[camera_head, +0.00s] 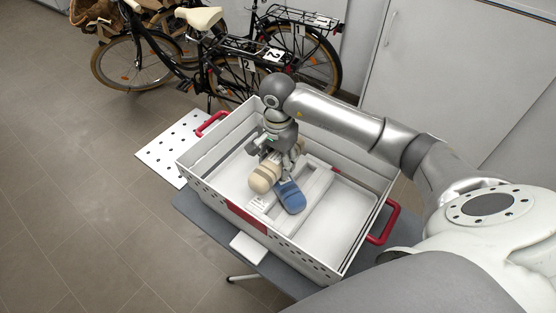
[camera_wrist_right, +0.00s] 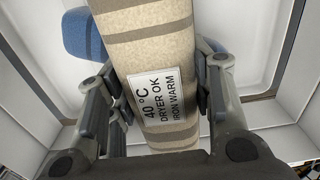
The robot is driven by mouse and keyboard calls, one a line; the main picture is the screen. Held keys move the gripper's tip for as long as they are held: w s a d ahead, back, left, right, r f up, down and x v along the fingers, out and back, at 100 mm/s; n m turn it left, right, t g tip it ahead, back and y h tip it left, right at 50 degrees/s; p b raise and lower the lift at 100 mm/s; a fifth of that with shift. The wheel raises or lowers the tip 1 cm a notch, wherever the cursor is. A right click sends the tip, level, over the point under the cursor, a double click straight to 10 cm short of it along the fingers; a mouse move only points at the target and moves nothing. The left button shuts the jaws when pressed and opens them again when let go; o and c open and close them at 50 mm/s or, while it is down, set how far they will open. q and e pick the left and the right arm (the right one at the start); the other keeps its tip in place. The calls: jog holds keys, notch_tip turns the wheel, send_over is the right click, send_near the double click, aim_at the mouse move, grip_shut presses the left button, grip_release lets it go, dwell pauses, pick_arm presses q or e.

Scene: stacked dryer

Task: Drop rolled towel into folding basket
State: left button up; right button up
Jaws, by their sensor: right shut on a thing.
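A beige rolled towel with brown stripes (camera_head: 263,178) is held in my right gripper (camera_head: 279,158), inside the outline of the white folding basket (camera_head: 312,258). The right wrist view shows the towel (camera_wrist_right: 140,50) lengthwise between the two fingers (camera_wrist_right: 157,90), with its care label facing the camera. The basket stands open and has red handles. A blue rounded item (camera_head: 290,196), possibly another rolled towel, lies in the basket beside the beige one; part of it shows in the wrist view (camera_wrist_right: 85,35). I cannot tell whether the beige towel touches the basket floor. My left gripper is not in view.
The basket stands on a grey-blue table (camera_head: 205,217). A white perforated panel (camera_head: 172,148) sticks out at its left. Bicycles (camera_head: 215,60) stand behind, near a pale cabinet door (camera_head: 440,80). The tiled floor at left (camera_head: 70,170) is clear.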

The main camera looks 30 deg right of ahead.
aim_at(278, 156)
jog(key=shift+f+b, duration=0.35)
jog(key=shift+b, duration=0.05)
jog(key=o, duration=1.2)
jog(key=shift+r, duration=0.1)
jog(key=shift+r+p, duration=0.55)
jog(key=shift+p, duration=0.25)
jog(key=shift+w+r, duration=0.1)
jog(key=shift+r, duration=0.3)
notch_tip(278, 156, up, 10)
jog(key=b, duration=0.3)
jog(key=shift+r, duration=0.6)
